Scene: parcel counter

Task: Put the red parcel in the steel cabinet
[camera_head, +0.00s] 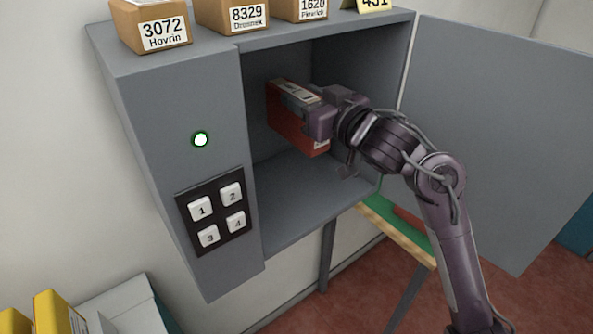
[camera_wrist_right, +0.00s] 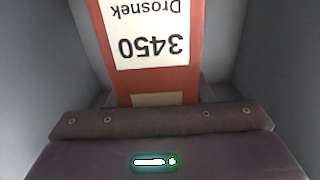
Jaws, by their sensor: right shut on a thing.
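The red parcel (camera_head: 290,125) is inside the open steel cabinet (camera_head: 180,85), held above the cabinet floor. My right gripper (camera_head: 318,112) reaches in through the opening and is shut on the parcel. In the right wrist view the red parcel (camera_wrist_right: 187,83) shows a white label reading 3450 Drosnek, upside down. Grey cabinet walls stand on both sides of it there. The cabinet door (camera_head: 500,130) is swung wide open to the right. My gripper hides part of the parcel. My left gripper is not in view.
Several labelled boxes, such as the 3072 Hovrin box (camera_head: 152,25), stand on top of the cabinet. The cabinet floor (camera_head: 310,195) is bare where visible. Yellow items (camera_head: 55,312) are at lower left.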

